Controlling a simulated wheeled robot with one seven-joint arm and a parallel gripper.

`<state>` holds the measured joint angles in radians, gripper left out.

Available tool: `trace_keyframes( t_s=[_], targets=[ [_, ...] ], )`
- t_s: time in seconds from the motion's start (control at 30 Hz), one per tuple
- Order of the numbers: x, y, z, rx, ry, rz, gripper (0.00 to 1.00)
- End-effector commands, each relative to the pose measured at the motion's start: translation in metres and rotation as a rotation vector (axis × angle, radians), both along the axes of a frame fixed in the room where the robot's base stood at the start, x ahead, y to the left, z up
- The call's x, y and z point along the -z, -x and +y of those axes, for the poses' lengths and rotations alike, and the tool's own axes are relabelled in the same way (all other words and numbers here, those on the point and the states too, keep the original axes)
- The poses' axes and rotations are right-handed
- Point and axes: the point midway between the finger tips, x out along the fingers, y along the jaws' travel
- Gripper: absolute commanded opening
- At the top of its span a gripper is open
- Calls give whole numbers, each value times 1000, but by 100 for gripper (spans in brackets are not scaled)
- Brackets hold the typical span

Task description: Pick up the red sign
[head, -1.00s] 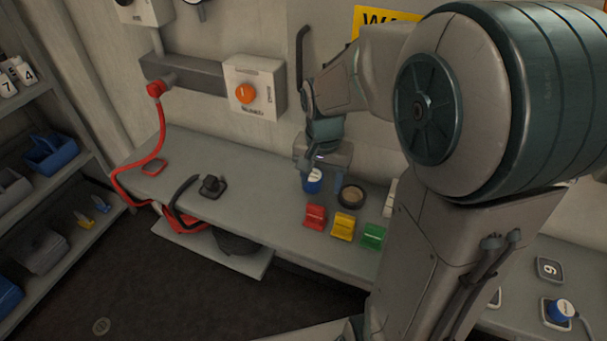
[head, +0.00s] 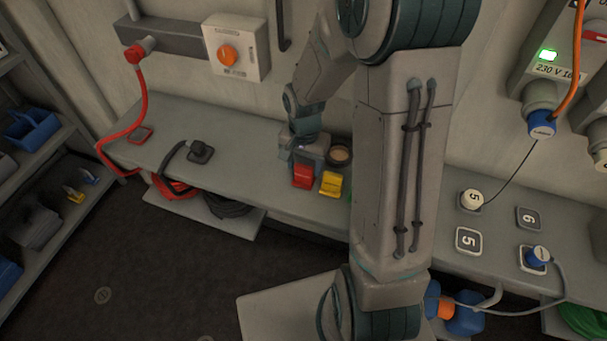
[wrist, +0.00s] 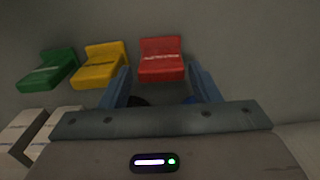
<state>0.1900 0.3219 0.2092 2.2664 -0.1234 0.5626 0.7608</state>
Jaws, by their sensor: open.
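The red sign (head: 303,176) is a small folded sign standing on the grey bench. In the wrist view the red sign (wrist: 161,59) lies just ahead of my gripper's fingertips, roughly centred between them. My gripper (wrist: 163,78) is open and empty, with one blue finger on either side. In the head view my gripper (head: 304,158) is low over the bench, right behind the red sign, its fingers mostly hidden.
A yellow sign (head: 331,184) stands just right of the red one; a green sign (wrist: 47,70) stands beyond it. A black plug (head: 200,152) lies to the left on the bench (head: 245,160).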

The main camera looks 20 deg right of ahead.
Motion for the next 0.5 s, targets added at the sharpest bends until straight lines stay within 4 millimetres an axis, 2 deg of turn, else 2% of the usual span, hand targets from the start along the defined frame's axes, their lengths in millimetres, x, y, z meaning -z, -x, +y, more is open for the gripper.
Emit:
trace_keyframes(
  t_s=[0.23,0.5],
  targets=[
    [31,1,2,-1,-1,4,56],
    [38,0,2,-1,0,0,56]
  ],
)
